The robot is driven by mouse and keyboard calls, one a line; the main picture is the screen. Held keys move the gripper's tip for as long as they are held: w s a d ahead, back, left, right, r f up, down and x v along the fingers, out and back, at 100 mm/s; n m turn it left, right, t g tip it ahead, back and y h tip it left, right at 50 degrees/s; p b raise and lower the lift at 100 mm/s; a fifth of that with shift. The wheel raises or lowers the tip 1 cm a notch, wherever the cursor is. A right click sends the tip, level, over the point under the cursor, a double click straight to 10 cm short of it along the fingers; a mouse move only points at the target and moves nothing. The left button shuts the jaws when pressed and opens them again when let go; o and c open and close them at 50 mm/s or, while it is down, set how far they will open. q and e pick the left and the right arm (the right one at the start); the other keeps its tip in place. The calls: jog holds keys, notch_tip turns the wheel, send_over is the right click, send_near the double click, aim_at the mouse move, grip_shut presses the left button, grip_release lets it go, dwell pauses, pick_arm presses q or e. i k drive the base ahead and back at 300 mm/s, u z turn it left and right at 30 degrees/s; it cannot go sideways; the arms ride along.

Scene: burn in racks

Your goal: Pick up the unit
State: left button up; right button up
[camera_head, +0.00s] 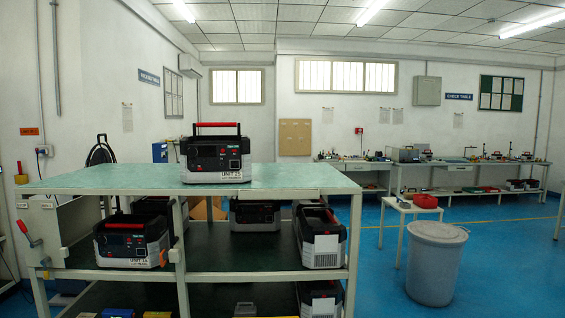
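A black and grey unit with a red carry handle (215,158) stands upright on the green top of the rack (110,178). Its label looks like "UNIT 25", though the small print is hard to read. Another labelled unit (131,243) sits on the shelf below at the left, partly behind the rack's frame. More units stand on that shelf, one at the middle back (255,215) and one at the right (320,238). Neither of my grippers is in this view.
A grey lidded bin (434,262) stands on the blue floor right of the rack, beside a small white table (411,208) with a red item. Long benches (470,161) line the back wall. A red-handled lever (30,233) is at the rack's left side.

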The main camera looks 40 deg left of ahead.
aim_at(202, 161)
jog(key=u, duration=0.15)
jog(key=i, duration=1.2)
jog(key=u, duration=0.65)
